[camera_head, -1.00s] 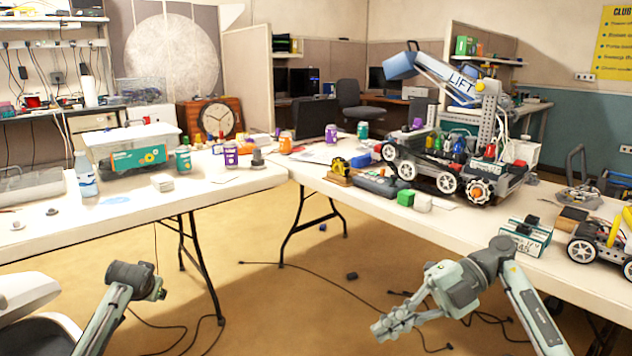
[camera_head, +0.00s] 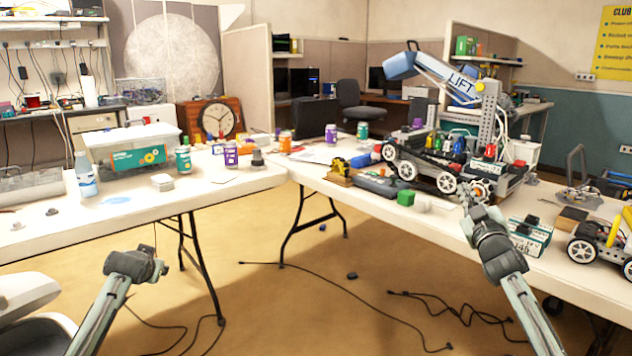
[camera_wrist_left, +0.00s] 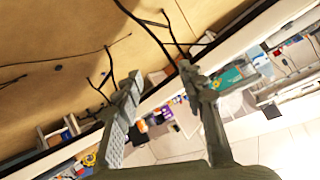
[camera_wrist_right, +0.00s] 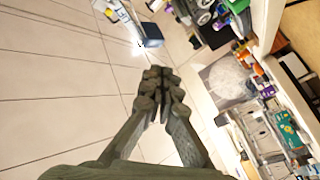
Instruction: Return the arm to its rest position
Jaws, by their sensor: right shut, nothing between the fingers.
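My right gripper (camera_head: 469,192) is raised in front of the right table, its tip overlapping the front wheel area of the rover in the head view. I cannot tell whether it touches anything. In the right wrist view its fingers (camera_wrist_right: 162,82) are together with nothing between them. My left arm (camera_head: 135,266) is low in front of the left table, over the floor; its fingers are hard to make out there. In the left wrist view the left gripper (camera_wrist_left: 161,76) has its fingers apart and empty.
The left table (camera_head: 150,220) holds a clear bin (camera_head: 130,140). Cables (camera_head: 400,325) lie on the open floor.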

